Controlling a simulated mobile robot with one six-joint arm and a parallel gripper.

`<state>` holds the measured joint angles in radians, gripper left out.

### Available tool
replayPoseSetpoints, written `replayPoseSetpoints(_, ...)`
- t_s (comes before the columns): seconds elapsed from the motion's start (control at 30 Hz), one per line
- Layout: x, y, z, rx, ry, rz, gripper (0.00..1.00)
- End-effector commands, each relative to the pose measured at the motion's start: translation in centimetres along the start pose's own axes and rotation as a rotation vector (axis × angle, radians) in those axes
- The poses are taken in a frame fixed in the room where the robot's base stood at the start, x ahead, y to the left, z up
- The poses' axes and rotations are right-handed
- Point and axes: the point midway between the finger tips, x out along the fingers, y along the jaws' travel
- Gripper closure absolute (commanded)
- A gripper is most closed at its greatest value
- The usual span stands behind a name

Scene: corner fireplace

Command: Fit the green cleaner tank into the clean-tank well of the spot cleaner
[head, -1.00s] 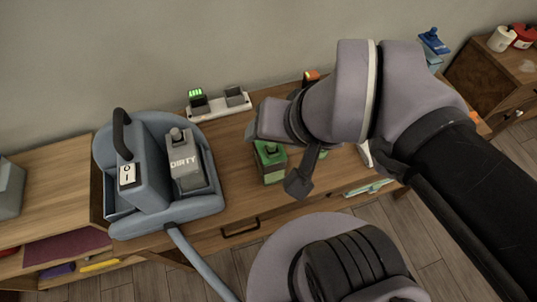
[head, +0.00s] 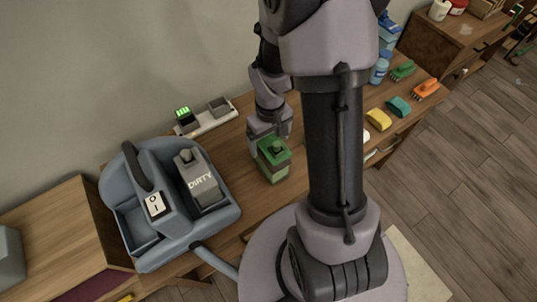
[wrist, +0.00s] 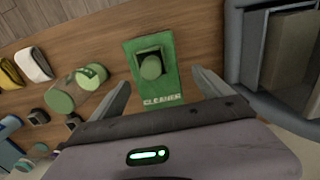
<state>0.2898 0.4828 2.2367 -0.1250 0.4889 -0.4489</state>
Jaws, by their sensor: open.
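The green cleaner tank (head: 273,164) stands upright on the wooden bench, right of the blue-grey spot cleaner (head: 224,214). In the wrist view the tank (wrist: 168,84) shows its round cap and the word CLEANER. My gripper (head: 268,132) is low, just behind the tank in the head view. In the wrist view its two open fingers (wrist: 162,78) point toward the tank, one on each side; I cannot tell whether they touch it. The clean-tank well (head: 138,224) on the cleaner's left side looks empty. The grey DIRTY tank (head: 200,181) sits in the right side.
A white charger strip (head: 212,119) with a green-lit block lies behind the cleaner. The cleaner's hose (head: 214,262) runs off the bench front.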

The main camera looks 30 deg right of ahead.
Motion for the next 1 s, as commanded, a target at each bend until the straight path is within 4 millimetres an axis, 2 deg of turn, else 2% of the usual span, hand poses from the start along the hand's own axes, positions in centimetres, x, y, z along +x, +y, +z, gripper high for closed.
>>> replayPoseSetpoints(0.17,1.8,0.1,-0.1,0.002,-0.001,-0.001,0.11)
replayPoseSetpoints(0.37,5.7,0.5,-0.1,0.002,-0.002,-0.001,0.11)
replayPoseSetpoints(0.57,5.7,0.5,-0.2,0.002,0.001,0.0,0.11)
replayPoseSetpoints(1.0,5.6,0.5,-0.2,0.002,0.001,0.0,0.95)
